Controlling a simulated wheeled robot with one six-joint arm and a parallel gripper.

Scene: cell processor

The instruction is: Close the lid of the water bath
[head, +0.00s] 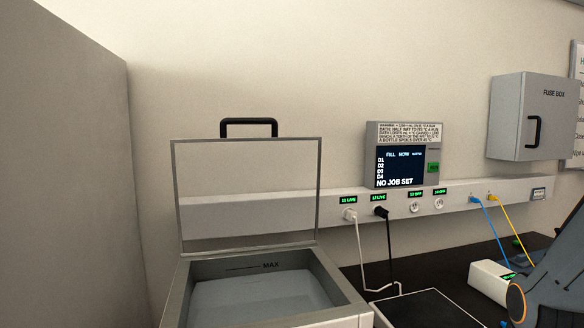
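The water bath (341,283) stands at the lower middle of the head view, a grey metal basin with a MAX mark on its inner back wall. Water shows inside it, and its front is cut off by the frame. Its lid (318,190) stands upright at the back edge, open, a clear panel in a thin grey frame. A black handle (248,121) sits on the lid's top edge. My gripper is not in view; part of my arm shows at the lower right, apart from the bath.
A grey partition (70,170) rises on the left. A wall panel with a screen (400,165) reads NO JOB SET. Plugs and cables run from the socket rail (460,196). A fuse box (535,115) hangs at right. A white box (492,280) stands on the dark bench.

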